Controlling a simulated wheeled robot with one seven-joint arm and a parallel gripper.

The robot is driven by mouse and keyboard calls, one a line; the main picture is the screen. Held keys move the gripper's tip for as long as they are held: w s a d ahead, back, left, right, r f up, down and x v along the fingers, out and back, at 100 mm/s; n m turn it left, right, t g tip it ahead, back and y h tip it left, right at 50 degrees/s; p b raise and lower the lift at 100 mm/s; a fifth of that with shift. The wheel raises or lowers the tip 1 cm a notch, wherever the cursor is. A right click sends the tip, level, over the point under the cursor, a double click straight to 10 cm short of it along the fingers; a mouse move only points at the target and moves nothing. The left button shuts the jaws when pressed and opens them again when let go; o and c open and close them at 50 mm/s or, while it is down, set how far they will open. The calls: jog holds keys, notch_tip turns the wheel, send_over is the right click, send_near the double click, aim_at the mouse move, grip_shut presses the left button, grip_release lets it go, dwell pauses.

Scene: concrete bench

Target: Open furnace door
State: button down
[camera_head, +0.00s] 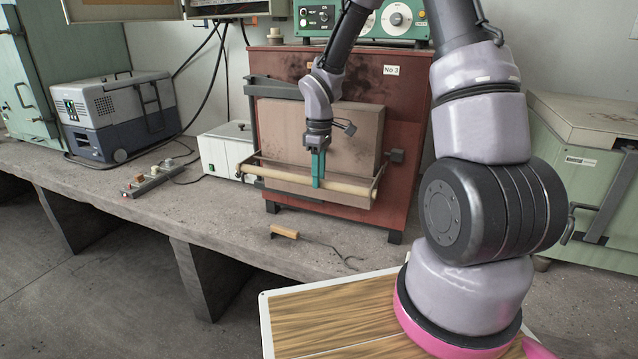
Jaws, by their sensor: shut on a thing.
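A red-brown furnace (408,135) labelled "No 3" stands on the concrete bench. Its thick tan door block (350,132) sits upright at the front. A light wooden handle bar (345,186) runs across the front of the door on metal brackets. My gripper (318,183), with teal fingers pointing down, is shut on the handle bar near its middle. My wrist covers part of the door's front and upper edge. Whether the door stands slightly apart from the furnace opening is hard to tell.
A hooked tool with a wooden grip (285,231) lies on the bench (205,222) before the furnace. A white box (226,150), a power strip (152,180) and a blue-grey cooler (115,115) stand left. A green control unit (400,20) sits on top.

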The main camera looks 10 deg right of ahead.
jog(key=shift+w+d+r, duration=0.15)
jog(key=shift+w+d, duration=0.1)
jog(key=shift+w, duration=0.05)
jog(key=s+a+m, duration=0.3)
jog(key=s+a, duration=0.1)
jog(key=a, duration=1)
jog(key=shift+m, duration=0.4)
jog(key=c, duration=0.6)
grip_release()
jog(key=shift+s, duration=0.1)
notch_tip(320, 180, up, 11)
jog(key=shift+d, duration=0.2)
jog(key=shift+f, duration=0.2)
